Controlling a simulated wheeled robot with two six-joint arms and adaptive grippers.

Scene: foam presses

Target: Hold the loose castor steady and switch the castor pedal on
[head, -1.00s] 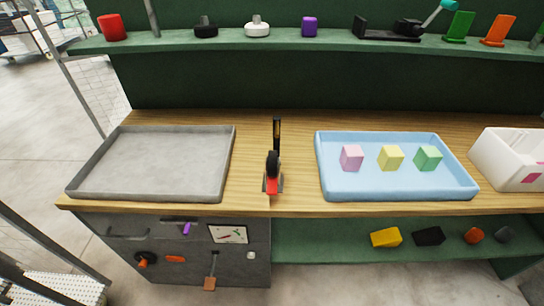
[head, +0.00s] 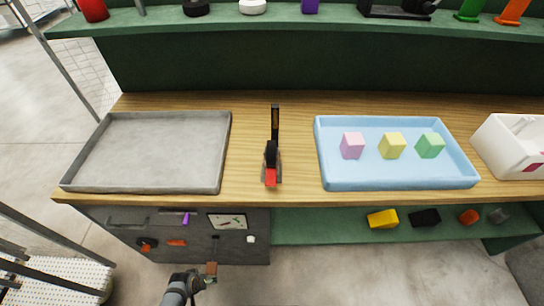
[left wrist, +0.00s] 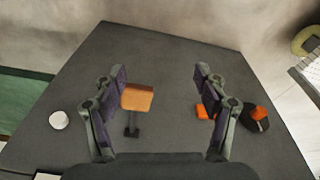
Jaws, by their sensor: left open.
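A black castor with an orange pedal (head: 147,244) sits low at the left of the grey cabinet front; it also shows at the right of the left wrist view (left wrist: 258,118), partly behind a finger. A brown-orange block on a short black stem (head: 211,268) sticks out of the same panel. My left gripper (head: 204,279) is open just in front of this block. In the left wrist view the block (left wrist: 137,97) appears between the open fingers (left wrist: 160,78), nearer the left one; contact cannot be told. My right gripper is not in view.
An orange handle (head: 177,242), a purple piece (head: 186,218), a gauge plate (head: 227,222) and a white knob (head: 251,239) share the panel. Above are a grey tray (head: 145,188), a red-ended lever (head: 271,160) and a blue tray (head: 400,183) with three cubes.

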